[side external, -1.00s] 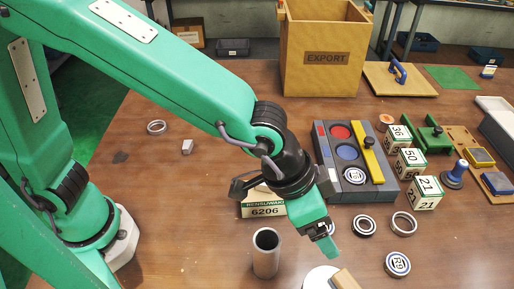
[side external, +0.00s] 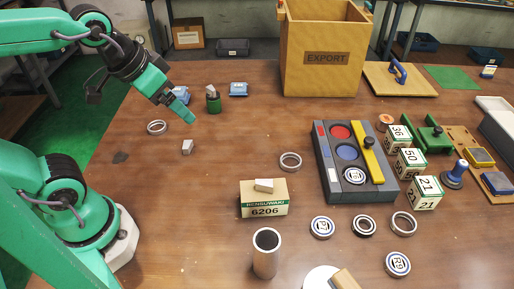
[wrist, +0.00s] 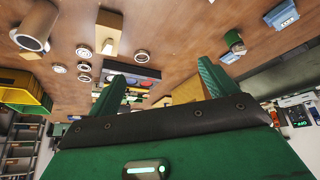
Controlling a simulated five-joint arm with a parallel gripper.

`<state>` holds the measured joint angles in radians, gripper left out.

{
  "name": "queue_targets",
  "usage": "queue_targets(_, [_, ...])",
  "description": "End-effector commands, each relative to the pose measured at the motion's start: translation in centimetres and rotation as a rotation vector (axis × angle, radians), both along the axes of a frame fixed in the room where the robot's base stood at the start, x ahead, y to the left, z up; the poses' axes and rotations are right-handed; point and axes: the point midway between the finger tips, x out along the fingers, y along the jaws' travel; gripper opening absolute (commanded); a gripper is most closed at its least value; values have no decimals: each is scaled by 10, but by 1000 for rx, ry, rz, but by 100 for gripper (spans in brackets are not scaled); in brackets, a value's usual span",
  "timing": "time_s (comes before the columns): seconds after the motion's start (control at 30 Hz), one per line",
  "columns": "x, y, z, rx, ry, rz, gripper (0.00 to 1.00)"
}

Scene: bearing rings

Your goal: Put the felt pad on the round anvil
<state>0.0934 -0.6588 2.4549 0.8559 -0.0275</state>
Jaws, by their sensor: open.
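My gripper (side external: 188,114) is raised at the left of the table, pointing down and right; its fingers are apart and empty in the wrist view (wrist: 160,86). I cannot tell for sure which thing is the felt pad. A small pale grey block (side external: 187,147) lies below my gripper, and a similar pale block (side external: 264,185) lies on the 6206 box (side external: 264,203). The round anvil is also uncertain: a short green cylinder (side external: 214,106) with a grey piece on top stands right of my gripper, and a white disc (side external: 318,281) is cut off at the front edge.
A steel tube (side external: 266,253) stands in front. A dark tray (side external: 332,179), numbered blocks (side external: 411,162) and several bearings fill the right. The EXPORT crate (side external: 326,55) is behind. The left-middle table is mostly clear.

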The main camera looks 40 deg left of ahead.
Motion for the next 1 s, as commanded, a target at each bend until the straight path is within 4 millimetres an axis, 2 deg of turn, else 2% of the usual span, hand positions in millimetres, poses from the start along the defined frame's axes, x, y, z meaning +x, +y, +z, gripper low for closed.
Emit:
queue_targets(0.1, [-14, 16, -1, 7, -5, 47, 85])
queue_targets(0.23, [-21, 22, -2, 13, -3, 67, 85])
queue_targets(1.0, [-22, 23, -2, 13, -2, 69, 85])
